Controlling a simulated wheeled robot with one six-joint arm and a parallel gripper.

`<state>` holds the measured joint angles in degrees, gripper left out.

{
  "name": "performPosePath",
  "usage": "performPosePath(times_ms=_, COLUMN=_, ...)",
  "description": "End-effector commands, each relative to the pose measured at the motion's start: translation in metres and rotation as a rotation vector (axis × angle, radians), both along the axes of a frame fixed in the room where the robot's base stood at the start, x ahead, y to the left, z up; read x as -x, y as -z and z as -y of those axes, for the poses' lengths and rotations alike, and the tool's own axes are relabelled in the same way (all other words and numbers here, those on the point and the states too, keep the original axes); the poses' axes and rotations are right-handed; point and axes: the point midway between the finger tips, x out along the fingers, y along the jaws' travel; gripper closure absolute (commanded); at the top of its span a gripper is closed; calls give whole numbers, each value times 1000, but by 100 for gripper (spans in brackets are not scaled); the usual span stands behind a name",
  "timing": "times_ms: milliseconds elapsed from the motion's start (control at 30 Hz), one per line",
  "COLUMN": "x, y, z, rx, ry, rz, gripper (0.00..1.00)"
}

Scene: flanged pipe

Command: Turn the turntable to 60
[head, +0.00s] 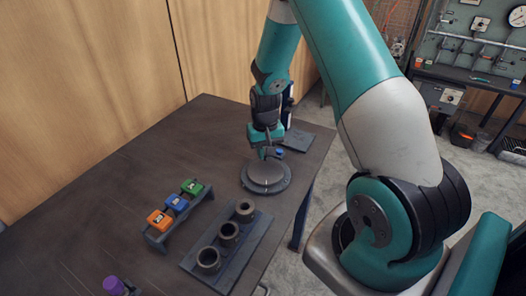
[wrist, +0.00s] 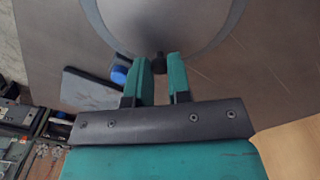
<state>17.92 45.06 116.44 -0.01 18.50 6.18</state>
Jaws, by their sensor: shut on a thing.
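The turntable (head: 266,180) is a round grey metal disc on a darker base, on the dark table near its right edge. In the wrist view its light disc (wrist: 160,20) fills the top middle. A small dark knob (wrist: 158,62) stands at the disc's near rim. My gripper (wrist: 160,62) is shut on this knob, with a teal finger on each side of it. In the head view my gripper (head: 266,154) points down at the turntable's far side. No angle marks can be read in either view.
A blue-topped item (head: 280,152) sits by a dark plate (head: 296,139) beyond the turntable. A rack with orange, blue and green blocks (head: 178,205) and a tray (head: 252,225) with three dark rings stand nearer. A purple object (head: 113,284) is at the front. The table's left part is clear.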

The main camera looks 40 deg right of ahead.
Motion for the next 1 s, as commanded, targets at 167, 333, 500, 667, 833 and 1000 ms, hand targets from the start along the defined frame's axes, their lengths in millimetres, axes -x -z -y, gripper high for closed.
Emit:
performPosePath(times_ms=167, x=1, y=0, z=1, rx=0, ry=16, rz=-2, gripper=100)
performPosePath(times_ms=333, x=1, y=0, z=1, rx=0, ry=18, rz=-2, gripper=100)
performPosePath(times_ms=500, x=1, y=0, z=1, rx=0, ry=17, rz=-2, gripper=100)
performPosePath(times_ms=667, x=1, y=0, z=1, rx=1, ry=16, rz=-1, gripper=56)
performPosePath(times_ms=833, x=1, y=0, z=0, rx=0, ry=16, rz=-1, gripper=56)
performPosePath(times_ms=1000, x=0, y=-7, z=1, rx=1, ry=15, rz=3, gripper=56)
